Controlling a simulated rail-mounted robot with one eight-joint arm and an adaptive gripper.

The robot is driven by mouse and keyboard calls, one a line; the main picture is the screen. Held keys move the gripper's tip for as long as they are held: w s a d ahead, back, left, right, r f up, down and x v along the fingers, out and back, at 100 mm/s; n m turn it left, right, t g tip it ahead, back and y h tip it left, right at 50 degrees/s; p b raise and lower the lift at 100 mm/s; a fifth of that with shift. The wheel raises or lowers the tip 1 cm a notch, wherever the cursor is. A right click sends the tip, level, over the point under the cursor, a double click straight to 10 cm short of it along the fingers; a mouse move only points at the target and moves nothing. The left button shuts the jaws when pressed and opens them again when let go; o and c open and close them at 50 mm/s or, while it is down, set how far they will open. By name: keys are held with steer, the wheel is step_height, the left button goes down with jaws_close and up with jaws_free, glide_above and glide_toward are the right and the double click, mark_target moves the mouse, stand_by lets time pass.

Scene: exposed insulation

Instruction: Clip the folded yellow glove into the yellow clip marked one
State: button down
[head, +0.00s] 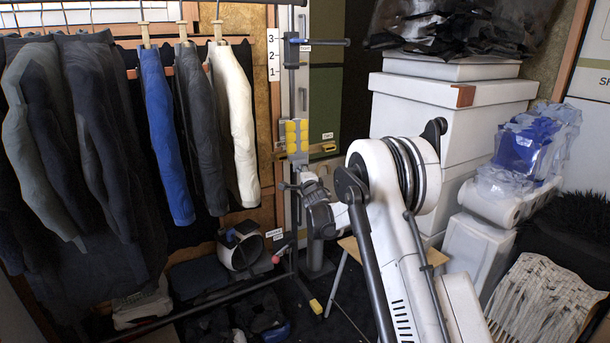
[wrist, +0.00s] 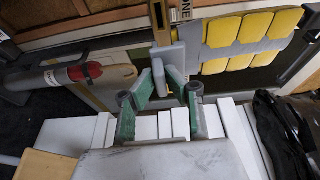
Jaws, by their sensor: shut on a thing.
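The folded yellow glove (head: 297,136) shows as rows of yellow pads on a grey backing. It stands upright above my gripper (head: 298,164) in the head view. In the wrist view my gripper (wrist: 171,64) is shut on the grey lower end of the glove (wrist: 222,32), and the padded part extends to the right. The yellow clip (head: 328,148) is on the green board, just right of the glove in the head view. In the wrist view the clip (wrist: 158,18) is just beyond the fingertips, beside a label reading ONE. Whether the glove touches it I cannot tell.
Several garments, among them a blue one (head: 165,135) and a white one (head: 234,125), hang on the left. A dark post (head: 292,80) with a side bar rises behind the glove. White boxes (head: 440,112) are stacked on the right. A red-and-grey cylinder (wrist: 88,72) shows at left in the wrist view.

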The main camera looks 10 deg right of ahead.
steer(key=shift+w+a+r+t+y, duration=0.15)
steer(key=shift+w+a+t+y, duration=0.15)
steer(key=shift+w+a, duration=0.35)
steer(key=shift+b, duration=0.3)
steer(key=shift+w+a, duration=0.3)
steer(key=shift+w, duration=0.6)
steer(key=shift+w+a, duration=0.3)
steer(key=shift+w, duration=0.65)
steer(key=shift+w+a, duration=0.3)
steer(key=shift+w, duration=0.6)
steer(key=shift+w+a+b, duration=0.3)
steer(key=shift+w, duration=0.6)
steer(key=shift+w+a+b, duration=0.25)
steer(key=shift+w+b, duration=0.05)
steer(key=shift+w, duration=0.55)
stand_by(0.6)
steer(key=c, duration=1.7)
jaws_free()
steer(key=shift+s, duration=0.1)
steer(key=s, duration=1.1)
steer(key=shift+s+d+f, duration=0.1)
steer(key=shift+s+f, duration=0.2)
steer(key=shift+s, duration=0.1)
